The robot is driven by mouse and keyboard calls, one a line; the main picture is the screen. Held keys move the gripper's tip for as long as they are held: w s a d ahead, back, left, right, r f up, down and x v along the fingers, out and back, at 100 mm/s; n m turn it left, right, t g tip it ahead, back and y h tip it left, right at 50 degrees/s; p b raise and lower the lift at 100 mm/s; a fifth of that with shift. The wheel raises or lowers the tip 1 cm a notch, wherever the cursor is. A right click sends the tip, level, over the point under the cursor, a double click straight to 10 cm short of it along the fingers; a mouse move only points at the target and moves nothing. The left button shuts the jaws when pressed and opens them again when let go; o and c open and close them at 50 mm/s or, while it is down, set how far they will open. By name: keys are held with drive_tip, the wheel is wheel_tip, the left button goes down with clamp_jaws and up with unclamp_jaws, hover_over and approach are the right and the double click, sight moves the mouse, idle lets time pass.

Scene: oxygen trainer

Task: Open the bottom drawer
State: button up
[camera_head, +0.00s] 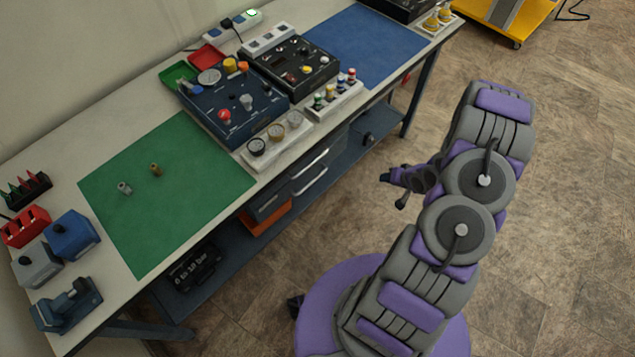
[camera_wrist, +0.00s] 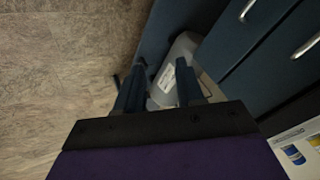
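The drawer unit hangs under the workbench, with two metal handles one above the other. The bottom drawer (camera_head: 307,188) appears shut, with its handle (camera_head: 311,181) below the top drawer's handle (camera_head: 313,160). In the wrist view the bench top is at the lower right, so the bottom drawer's handle (camera_wrist: 247,11) is at the upper edge and the top drawer's handle (camera_wrist: 306,46) is at the right. My gripper (camera_head: 392,190) is in front of the bench, to the right of the drawers and apart from them. Its two fingers (camera_wrist: 161,65) are spread and touch no handle.
A grey labelled cylinder (camera_wrist: 182,62) shows beyond my fingers. The lower shelf (camera_head: 222,250) carries a black case (camera_head: 195,268) and an orange object (camera_head: 267,217). A bench leg (camera_head: 422,92) stands farther right. The floor (camera_head: 560,190) around my base is clear.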

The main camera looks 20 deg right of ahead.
drive_tip(key=s+a+f+m+t+y+b, duration=0.1)
drive_tip(key=s+a+f+m+t+y, duration=0.2)
drive_tip(key=a, duration=0.4)
drive_tip(key=s+a+f+m+t+y, duration=0.1)
drive_tip(key=a+f+m+t+y, duration=0.3)
drive_tip(key=a, duration=0.3)
drive_tip(key=w+a+f+b, duration=0.1)
drive_tip(key=w+a, duration=0.3)
drive_tip(key=w, duration=0.3)
drive_tip(key=w+a+f+h+b, duration=0.1)
drive_tip(key=w+a, duration=0.3)
drive_tip(key=w, duration=0.4)
drive_tip(key=shift+a+t, duration=0.2)
drive_tip(key=shift+t, duration=0.1)
drive_tip(key=shift+c, duration=0.5)
drive_tip(key=shift+s, duration=0.1)
clamp_jaws()
